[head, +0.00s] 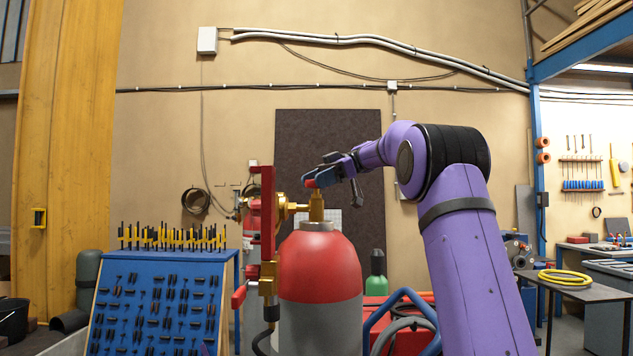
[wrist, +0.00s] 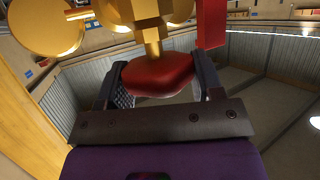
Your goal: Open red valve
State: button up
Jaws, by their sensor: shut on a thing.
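A red valve knob (wrist: 158,78) sits on a brass stem in the wrist view, between the two fingers of my gripper (wrist: 160,88). The fingers are closed on its sides. In the head view my gripper (head: 322,180) is at the top of the brass valve fitting (head: 316,207), above a gas cylinder with a red shoulder (head: 320,262) and grey body. Only a small part of the red knob (head: 310,184) shows there, beside my gripper. The knob's turn angle cannot be told.
A red upright frame (head: 267,215) with brass parts stands just left of the cylinder. A blue tool rack (head: 160,305) is at the lower left. A green-topped bottle (head: 376,265) stands behind right.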

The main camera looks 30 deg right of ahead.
jog(key=shift+f, duration=0.1)
dwell(0.3)
jog(key=o, duration=0.9)
jog(key=shift+d, duration=0.1)
jog(key=shift+v, duration=5.35)
